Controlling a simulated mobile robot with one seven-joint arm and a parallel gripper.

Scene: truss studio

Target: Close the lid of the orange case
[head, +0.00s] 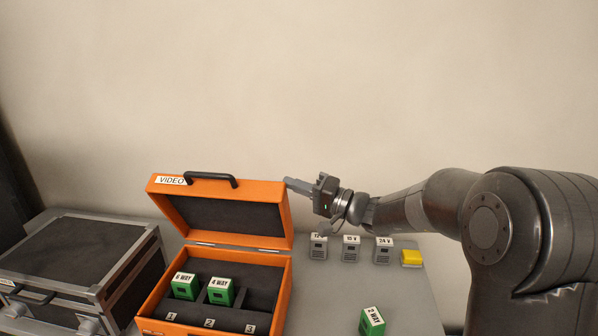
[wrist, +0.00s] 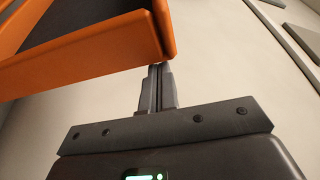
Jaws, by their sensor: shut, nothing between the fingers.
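The orange case (head: 283,285) stands on the grey table with its lid (head: 222,190) raised and leaning back. The lid has a dark lining, a black handle and a "VIDEO" label. Inside the case are numbered compartments, with green blocks labelled 6 WAY (head: 185,287) and 4 WAY (head: 220,291) in the first two; the third looks empty. My gripper (head: 288,182) is shut and empty, its fingertips at the lid's upper right corner. In the wrist view the fingers (wrist: 157,70) reach the edge of the orange lid (wrist: 120,62); whether they touch it is unclear.
Several grey blocks, one labelled 24 V (head: 384,250), stand in a row behind right of the case. A green 2 WAY block (head: 372,321) is at the front right. A dark flight case (head: 75,255) stands left. The wall is behind.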

